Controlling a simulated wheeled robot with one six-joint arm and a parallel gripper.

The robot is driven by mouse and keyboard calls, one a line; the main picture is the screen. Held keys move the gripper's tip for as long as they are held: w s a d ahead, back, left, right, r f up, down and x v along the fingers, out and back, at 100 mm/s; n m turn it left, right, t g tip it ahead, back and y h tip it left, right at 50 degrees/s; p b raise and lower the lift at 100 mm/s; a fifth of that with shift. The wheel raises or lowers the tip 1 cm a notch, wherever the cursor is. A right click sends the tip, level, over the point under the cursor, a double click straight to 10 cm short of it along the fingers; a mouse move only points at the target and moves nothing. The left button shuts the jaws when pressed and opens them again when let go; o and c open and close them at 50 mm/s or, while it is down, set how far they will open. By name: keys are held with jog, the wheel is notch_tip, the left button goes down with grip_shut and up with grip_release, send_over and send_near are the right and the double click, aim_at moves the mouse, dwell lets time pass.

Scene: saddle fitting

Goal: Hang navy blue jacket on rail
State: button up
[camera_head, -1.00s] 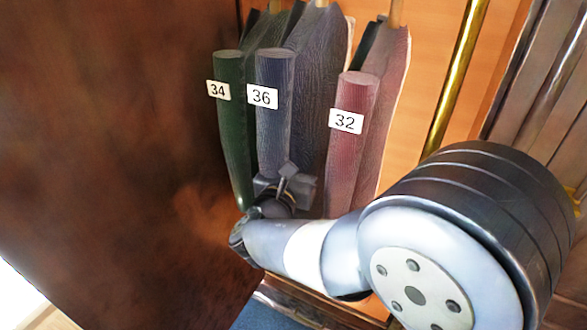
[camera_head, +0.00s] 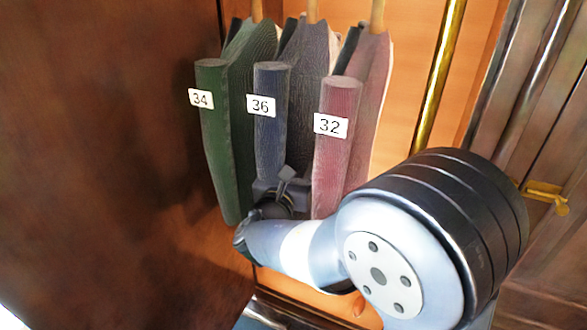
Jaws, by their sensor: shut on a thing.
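The navy blue jacket (camera_head: 271,133) with the label 36 hangs down between two other jackets. My gripper (camera_head: 279,188) is at the lower end of its sleeve and is shut on it; the fingertips are partly hidden by the wrist. A wooden hanger neck (camera_head: 312,12) rises from the navy jacket to the top edge of the view. The rail itself is out of view above, so I cannot tell whether the hanger is on it.
A green jacket (camera_head: 213,135) labelled 34 is close on the left, and a dusky red jacket (camera_head: 338,150) labelled 32 is close on the right. A dark wooden panel (camera_head: 100,150) fills the left. A brass rod (camera_head: 439,75) stands upright at the right, near a brass latch (camera_head: 545,195).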

dwell(0.3)
jog(key=o, duration=1.2)
jog(key=shift+o, duration=1.2)
jog(key=shift+f, duration=0.1)
jog(key=s+a+b, duration=0.2)
jog(key=s, duration=0.8)
jog(key=shift+s, duration=0.3)
jog(key=shift+a, duration=0.1)
